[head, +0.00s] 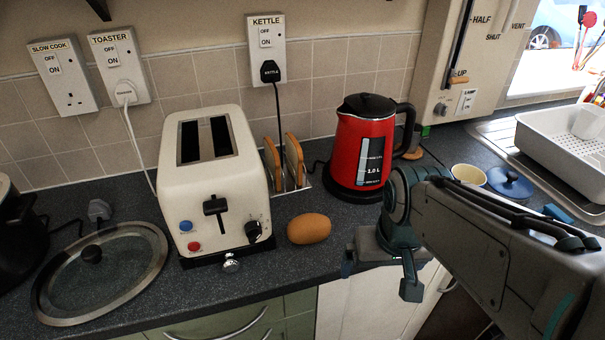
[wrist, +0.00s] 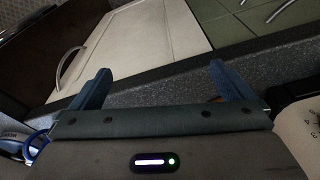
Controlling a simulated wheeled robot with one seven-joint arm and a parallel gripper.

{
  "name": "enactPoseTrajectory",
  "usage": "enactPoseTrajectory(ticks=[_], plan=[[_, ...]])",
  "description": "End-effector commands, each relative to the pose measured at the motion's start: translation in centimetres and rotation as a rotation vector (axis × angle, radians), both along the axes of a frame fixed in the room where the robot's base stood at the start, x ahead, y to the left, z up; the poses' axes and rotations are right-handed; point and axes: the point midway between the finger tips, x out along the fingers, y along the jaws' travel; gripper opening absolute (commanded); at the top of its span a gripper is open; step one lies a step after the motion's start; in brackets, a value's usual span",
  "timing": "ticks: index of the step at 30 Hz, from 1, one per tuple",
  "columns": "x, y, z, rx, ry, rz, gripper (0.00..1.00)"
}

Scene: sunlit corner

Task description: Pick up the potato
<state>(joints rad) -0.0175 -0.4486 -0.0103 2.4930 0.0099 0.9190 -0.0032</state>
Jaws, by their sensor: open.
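The potato (head: 309,228) is brown and oval. It lies on the dark speckled worktop in the head view, just right of the toaster and near the front edge. My gripper (head: 379,276) is to the right of the potato, close to the worktop's front edge, with a gap between them. In the wrist view my gripper (wrist: 160,84) has its two blue fingers spread wide with nothing between them. Beyond the fingers are the worktop edge and cupboard fronts. The potato does not show in the wrist view.
A cream toaster (head: 209,180) stands left of the potato. A toast rack (head: 289,165) and red kettle (head: 362,150) stand behind it. A glass lid (head: 105,270) lies far left. A cup (head: 468,178), blue lid (head: 510,182) and dish rack (head: 550,145) are right. Worktop in front of the kettle is clear.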

Motion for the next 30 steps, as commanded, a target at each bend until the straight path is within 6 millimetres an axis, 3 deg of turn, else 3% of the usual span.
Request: enactPoseTrajectory(ticks=[1,7,10,15,21,26,30], plan=[[0.1,0.1,3.1,0.001,-0.001,0.002,1.00],[0.9,0.9,8.0,0.002,0.003,0.025,1.00],[2.9,2.4,10.7,0.002,0.013,0.074,1.00],[6.9,6.4,10.8,-0.004,0.037,0.174,1.00],[9.9,10.4,11.0,-0.016,0.052,0.251,1.00],[10.7,11.7,10.4,-0.021,0.057,0.274,1.00],[11.0,11.8,8.1,-0.022,0.061,0.274,1.00]])
